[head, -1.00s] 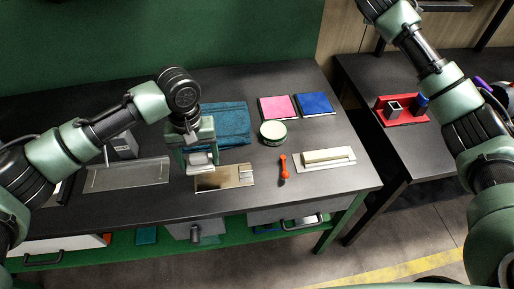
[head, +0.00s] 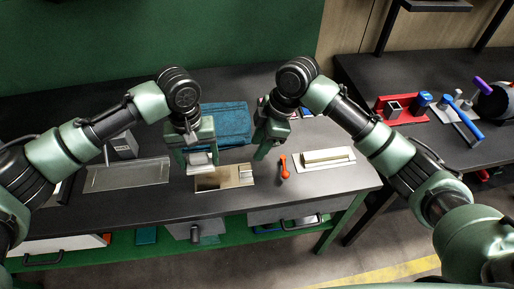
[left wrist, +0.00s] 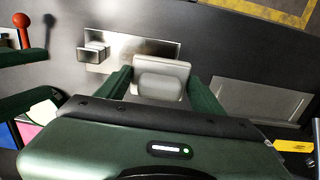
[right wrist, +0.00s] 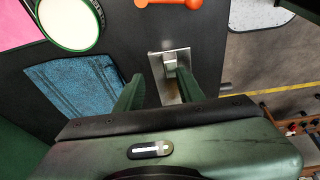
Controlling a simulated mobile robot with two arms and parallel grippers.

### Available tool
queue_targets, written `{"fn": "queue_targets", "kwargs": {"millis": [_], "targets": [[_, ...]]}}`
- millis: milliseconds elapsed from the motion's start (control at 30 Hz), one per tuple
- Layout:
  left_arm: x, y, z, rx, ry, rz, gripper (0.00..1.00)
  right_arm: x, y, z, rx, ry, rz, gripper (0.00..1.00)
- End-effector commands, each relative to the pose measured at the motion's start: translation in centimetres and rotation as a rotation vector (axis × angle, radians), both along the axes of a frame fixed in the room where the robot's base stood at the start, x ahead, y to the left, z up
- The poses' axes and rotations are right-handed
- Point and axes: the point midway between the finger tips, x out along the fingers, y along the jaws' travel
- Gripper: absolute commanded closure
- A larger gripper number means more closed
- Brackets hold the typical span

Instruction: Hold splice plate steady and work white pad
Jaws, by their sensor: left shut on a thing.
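The shiny metal splice plate (head: 211,184) lies flat on the dark bench. A pale, rounded block (left wrist: 160,86) stands at one end of it, between the fingers of my left gripper (left wrist: 163,88), which is shut on it. A smaller silver-white block (left wrist: 95,52) sits on the plate's other end; I cannot tell which block is the white pad. My right gripper (head: 266,150) is open and empty, above the bench just behind the plate's right end. In the right wrist view the plate (right wrist: 158,67) and small block (right wrist: 170,62) show beyond its fingertips.
A blue folded cloth (head: 228,120) lies behind the plate. A clear flat sheet (head: 125,176) lies left. A round green-rimmed tin (right wrist: 70,20) stands near the cloth.

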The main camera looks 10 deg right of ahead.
Motion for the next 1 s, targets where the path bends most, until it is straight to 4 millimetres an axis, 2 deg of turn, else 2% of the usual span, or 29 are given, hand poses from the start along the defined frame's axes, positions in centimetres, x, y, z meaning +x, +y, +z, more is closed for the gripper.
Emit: {"fn": "queue_targets", "kwargs": {"millis": [167, 700, 933, 967, 1000], "targets": [[0.0, 0.0, 0.0, 0.000, 0.000, 0.000, 0.65, -1.4, 1.1, -0.6, 0.020, 0.040, 0.030, 0.62], [0.0, 0.0, 0.0, 0.000, 0.000, 0.000, 0.65, -1.4, 3.2, -6.6, 0.018, 0.040, 0.028, 0.62], [0.0, 0.0, 0.0, 0.000, 0.000, 0.000, 0.65, -1.3, 3.6, -7.6, 0.019, 0.037, 0.029, 0.62], [0.0, 0.0, 0.0, 0.000, 0.000, 0.000, 0.65, -1.3, 3.6, -7.6, 0.019, 0.037, 0.029, 0.67], [0.0, 0.0, 0.0, 0.000, 0.000, 0.000, 0.65, -1.3, 3.6, -7.6, 0.019, 0.037, 0.028, 0.79]]}}
